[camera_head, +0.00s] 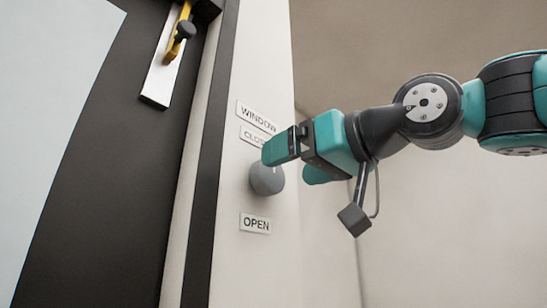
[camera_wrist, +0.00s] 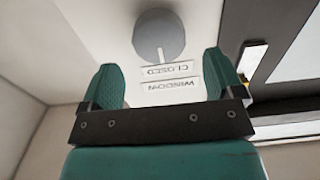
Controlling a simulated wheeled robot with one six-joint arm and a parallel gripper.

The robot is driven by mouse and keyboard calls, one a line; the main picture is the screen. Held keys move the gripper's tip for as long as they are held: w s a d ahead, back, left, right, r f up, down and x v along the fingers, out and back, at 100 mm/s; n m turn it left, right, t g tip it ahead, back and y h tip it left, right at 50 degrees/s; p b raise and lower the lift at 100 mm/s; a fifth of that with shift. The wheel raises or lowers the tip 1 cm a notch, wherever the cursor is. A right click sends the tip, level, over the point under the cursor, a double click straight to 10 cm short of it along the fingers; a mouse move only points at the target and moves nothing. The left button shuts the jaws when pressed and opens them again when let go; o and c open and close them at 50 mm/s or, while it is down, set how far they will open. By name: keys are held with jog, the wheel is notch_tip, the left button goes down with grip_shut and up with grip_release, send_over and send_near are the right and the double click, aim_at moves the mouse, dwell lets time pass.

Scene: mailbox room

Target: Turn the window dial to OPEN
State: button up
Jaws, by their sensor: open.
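The window dial (camera_head: 266,179) is a round grey knob on a pale wall post, between the WINDOW and CLOSED labels above and the OPEN label (camera_head: 255,223) below. In the wrist view the dial (camera_wrist: 158,34) appears upside down, and its white mark points at the CLOSED label (camera_wrist: 170,70). My gripper (camera_head: 291,164) is beside the dial in the head view and covers part of it and of the CLOSED label. In the wrist view my gripper (camera_wrist: 163,80) is open with nothing between its teal fingers. The dial lies beyond the fingertips; I cannot tell any contact.
The WINDOW label (camera_head: 256,117) is at the top of the post. A dark panel (camera_head: 125,190) with a yellow and black handle (camera_head: 181,32) on a white plate stands to the left. The bare beige wall (camera_head: 430,220) is on the right.

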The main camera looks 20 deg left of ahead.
aim_at(274, 171)
jog(key=shift+p+x, duration=0.75)
jog(key=shift+x, duration=1.6)
jog(key=shift+c, duration=0.2)
jog(key=c, duration=0.8)
jog(key=shift+c, duration=0.2)
